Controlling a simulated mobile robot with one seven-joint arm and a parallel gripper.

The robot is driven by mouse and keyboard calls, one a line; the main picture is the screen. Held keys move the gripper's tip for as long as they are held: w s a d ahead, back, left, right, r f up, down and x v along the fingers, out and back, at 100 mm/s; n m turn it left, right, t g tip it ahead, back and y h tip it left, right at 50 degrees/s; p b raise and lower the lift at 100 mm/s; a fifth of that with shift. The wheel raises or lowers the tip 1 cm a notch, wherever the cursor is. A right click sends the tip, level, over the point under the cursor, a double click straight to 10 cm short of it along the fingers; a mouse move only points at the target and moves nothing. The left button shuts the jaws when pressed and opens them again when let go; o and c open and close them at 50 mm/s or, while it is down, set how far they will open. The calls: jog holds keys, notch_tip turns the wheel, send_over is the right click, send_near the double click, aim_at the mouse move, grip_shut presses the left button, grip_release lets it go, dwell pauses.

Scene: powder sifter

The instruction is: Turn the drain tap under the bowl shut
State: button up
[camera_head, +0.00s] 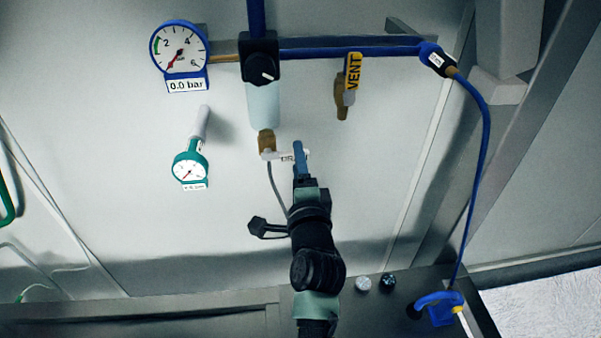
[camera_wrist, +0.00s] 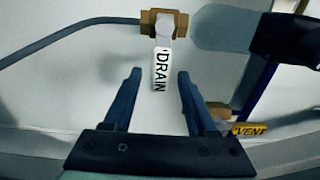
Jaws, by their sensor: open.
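The drain tap has a brass body (camera_head: 266,141) under the pale bowl (camera_head: 263,106) of the regulator. Its white lever (camera_head: 283,156) sticks out to the right in the head view, toward my gripper (camera_head: 301,150). In the wrist view the brass body (camera_wrist: 168,22) is at the top and the lever's DRAIN label (camera_wrist: 161,68) points down toward me. My gripper (camera_wrist: 159,84) is open, with blue fingers either side of the lever's free end in the picture. I see a gap on both sides; whether the lever is deep between the fingers I cannot tell.
A yellow VENT lever (camera_head: 353,72) hangs from the blue pipe to the right. A pressure gauge (camera_head: 180,48) reading 0.0 bar and a green gauge (camera_head: 189,168) are at left. A thin grey tube (camera_head: 276,188) runs down from the tap, close beside my gripper.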

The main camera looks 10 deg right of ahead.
jog(key=s+b, duration=0.1)
jog(key=s, duration=1.2)
jog(key=shift+b, duration=0.4)
jog(key=a+r+n+t, duration=0.1)
jog(key=r+n+t, duration=0.15)
jog(key=r, duration=0.55)
jog(key=s+a+r+n+t, duration=0.15)
jog(key=r+n, duration=0.25)
jog(key=r, duration=0.5)
jog(key=w+a+r+n+t, duration=0.15)
jog(key=r+n, duration=0.25)
jog(key=r, duration=0.4)
jog(key=s+a+r+n+t, duration=0.1)
jog(key=s+r+n, duration=0.3)
jog(key=r, duration=0.4)
jog(key=s+r+n+t, duration=0.3)
jog(key=s+r, duration=0.3)
jog(key=r, duration=0.2)
jog(key=shift+s+a+n, duration=0.25)
jog(key=shift+a+n, duration=0.1)
